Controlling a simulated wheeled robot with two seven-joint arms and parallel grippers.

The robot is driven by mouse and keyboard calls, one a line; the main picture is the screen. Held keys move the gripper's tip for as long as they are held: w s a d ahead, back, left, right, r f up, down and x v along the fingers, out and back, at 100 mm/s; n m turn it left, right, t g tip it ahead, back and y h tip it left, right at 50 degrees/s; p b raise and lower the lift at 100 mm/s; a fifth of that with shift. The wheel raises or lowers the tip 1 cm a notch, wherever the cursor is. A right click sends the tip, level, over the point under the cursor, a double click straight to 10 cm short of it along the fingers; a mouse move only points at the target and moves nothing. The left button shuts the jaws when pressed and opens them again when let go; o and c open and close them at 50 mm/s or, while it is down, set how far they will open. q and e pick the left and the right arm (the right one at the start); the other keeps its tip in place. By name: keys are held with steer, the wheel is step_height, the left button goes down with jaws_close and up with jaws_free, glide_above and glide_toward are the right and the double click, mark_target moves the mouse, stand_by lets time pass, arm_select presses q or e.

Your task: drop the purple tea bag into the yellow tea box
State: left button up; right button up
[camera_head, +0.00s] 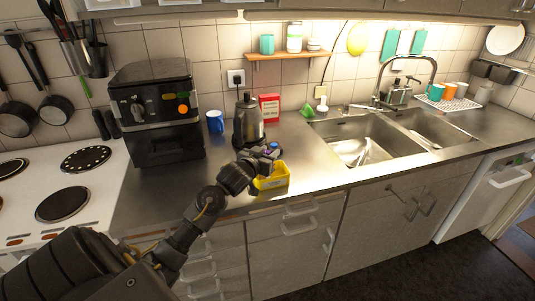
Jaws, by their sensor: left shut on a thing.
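The yellow tea box (273,180) stands on the steel counter near its front edge, with its top partly covered by my gripper. My left gripper (271,151) reaches in from the lower left and is over the back of the box. It is shut on the purple tea bag (267,154), of which only a small purple patch shows between the fingers. A small blue spot shows at the gripper too. I cannot tell whether the bag touches the box. My right gripper is not in view.
A dark kettle (248,122) stands just behind my left gripper.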

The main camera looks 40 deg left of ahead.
arm_select(q)
steer(key=o, duration=1)
steer(key=shift+f, duration=0.1)
steer(key=shift+o, duration=0.2)
steer(key=v, duration=1.1)
steer(key=shift+w, duration=0.1)
